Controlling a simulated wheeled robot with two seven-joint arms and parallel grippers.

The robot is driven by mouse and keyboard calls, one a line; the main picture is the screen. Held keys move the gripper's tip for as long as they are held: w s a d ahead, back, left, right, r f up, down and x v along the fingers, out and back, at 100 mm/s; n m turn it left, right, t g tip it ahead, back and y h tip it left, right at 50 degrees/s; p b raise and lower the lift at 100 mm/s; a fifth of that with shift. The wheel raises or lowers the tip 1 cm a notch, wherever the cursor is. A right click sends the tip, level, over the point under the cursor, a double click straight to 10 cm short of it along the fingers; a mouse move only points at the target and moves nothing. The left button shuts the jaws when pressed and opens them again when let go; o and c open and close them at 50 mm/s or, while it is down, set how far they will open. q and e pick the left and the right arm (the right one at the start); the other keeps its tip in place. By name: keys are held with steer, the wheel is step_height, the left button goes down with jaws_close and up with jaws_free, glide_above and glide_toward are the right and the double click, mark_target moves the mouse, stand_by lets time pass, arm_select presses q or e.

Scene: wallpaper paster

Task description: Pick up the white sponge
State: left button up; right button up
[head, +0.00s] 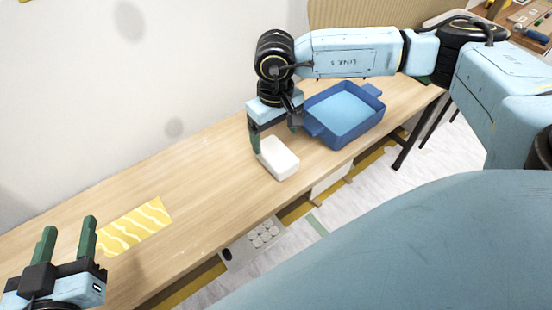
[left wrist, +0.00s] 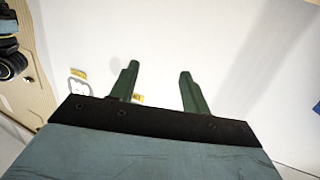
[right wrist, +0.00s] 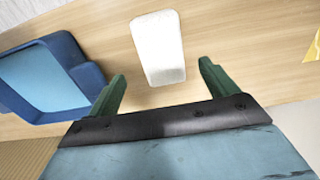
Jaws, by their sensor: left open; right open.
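The white sponge (head: 279,158) lies on the wooden table near its front edge. It also shows in the right wrist view (right wrist: 159,48), ahead of my right gripper (right wrist: 163,87) and roughly between the lines of its fingers. My right gripper is open and empty; in the head view (head: 272,135) it hangs close beside the sponge, and I cannot tell if a finger touches it. My left gripper (head: 68,238) is open and empty at the lower left of the head view. In the left wrist view (left wrist: 156,88) its fingers stand apart against the white wall.
A blue tray (head: 372,126) stands on the table just right of the sponge. A yellow striped sheet (head: 137,226) lies flat on the left of the table (head: 205,191). The tabletop between the sheet and the sponge is clear. A white wall runs behind.

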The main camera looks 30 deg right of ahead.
mark_target(276, 152)
steer(key=shift+f+b, duration=0.35)
steer(key=shift+f, duration=0.8)
steer(key=f, duration=0.1)
steer(key=f+b, duration=0.2)
steer(key=f, duration=0.1)
steer(key=shift+s+a, duration=0.15)
steer(key=shift+s, duration=0.15)
arm_select(q)
step_height(276, 152, up, 10)
steer(key=s+d+t+h, duration=0.1)
steer(key=s+t+h, duration=0.1)
steer(key=t, duration=0.5)
steer(key=shift+s+r+t+h, duration=0.15)
steer(key=shift+r+t+h, duration=0.05)
steer(key=shift+t+h, duration=0.2)
arm_select(e)
steer(key=shift+f, duration=0.45)
steer(key=c, duration=1)
steer(key=shift+c, duration=0.2)
steer(key=shift+r, duration=0.15)
